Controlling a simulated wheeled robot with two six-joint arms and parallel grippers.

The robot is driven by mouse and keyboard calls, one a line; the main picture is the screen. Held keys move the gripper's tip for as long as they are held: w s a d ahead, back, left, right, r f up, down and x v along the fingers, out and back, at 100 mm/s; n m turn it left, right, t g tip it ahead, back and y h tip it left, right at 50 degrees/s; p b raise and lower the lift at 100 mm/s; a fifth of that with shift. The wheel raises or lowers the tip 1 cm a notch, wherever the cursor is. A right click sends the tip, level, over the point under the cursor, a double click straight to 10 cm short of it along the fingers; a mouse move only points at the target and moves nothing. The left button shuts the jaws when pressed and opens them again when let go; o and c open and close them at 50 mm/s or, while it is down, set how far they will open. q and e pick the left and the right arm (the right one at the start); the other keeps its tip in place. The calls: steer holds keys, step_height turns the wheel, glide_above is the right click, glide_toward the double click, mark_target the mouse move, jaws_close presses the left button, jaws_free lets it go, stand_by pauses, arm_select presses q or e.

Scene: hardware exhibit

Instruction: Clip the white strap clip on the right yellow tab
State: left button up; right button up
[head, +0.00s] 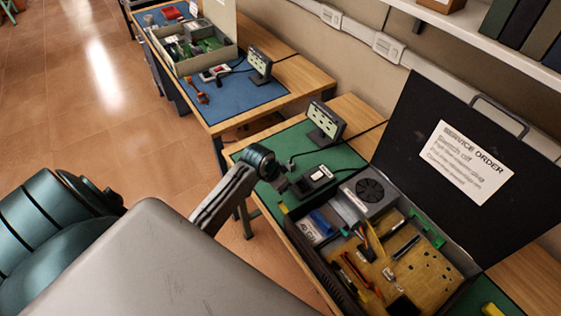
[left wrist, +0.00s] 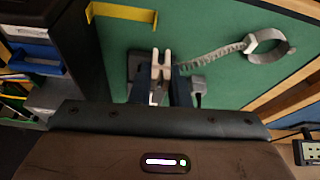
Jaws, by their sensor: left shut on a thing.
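In the left wrist view, my left gripper (left wrist: 161,82) is shut on the white strap clip (left wrist: 160,62), whose two pale prongs stick out between the dark fingers. A grey coiled cord (left wrist: 215,55) runs from beside the fingers to a loop-shaped wrist band (left wrist: 268,48) on the green mat. A yellow tab (left wrist: 122,13) shows at the upper left, apart from the clip. I cannot tell whether it is the right one. In the head view, my left gripper (head: 284,185) is small and partly hidden over the mat. A yellow piece (head: 492,310) shows at the bottom right. My right gripper is not in view.
An open black case (head: 440,165) with a service-order sheet and electronics inside stands on the bench. A second bench with a blue mat (head: 235,92) stands farther back.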

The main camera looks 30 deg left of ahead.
arm_select(q)
steer(key=shift+s+d+r+m+p, duration=0.1)
steer(key=shift+s+r+m+p, duration=0.2)
steer(key=shift+s+r+p, duration=0.15)
steer(key=shift+s+d+f+p, duration=0.15)
steer(key=shift+d+f+p, duration=0.1)
steer(key=shift+p, duration=0.15)
steer(key=shift+f+m, duration=0.2)
steer(key=shift+m, duration=0.1)
steer(key=shift+f+b, duration=0.55)
steer(key=shift+f, duration=0.05)
steer(key=shift+f+b, duration=0.4)
steer(key=shift+f, duration=0.25)
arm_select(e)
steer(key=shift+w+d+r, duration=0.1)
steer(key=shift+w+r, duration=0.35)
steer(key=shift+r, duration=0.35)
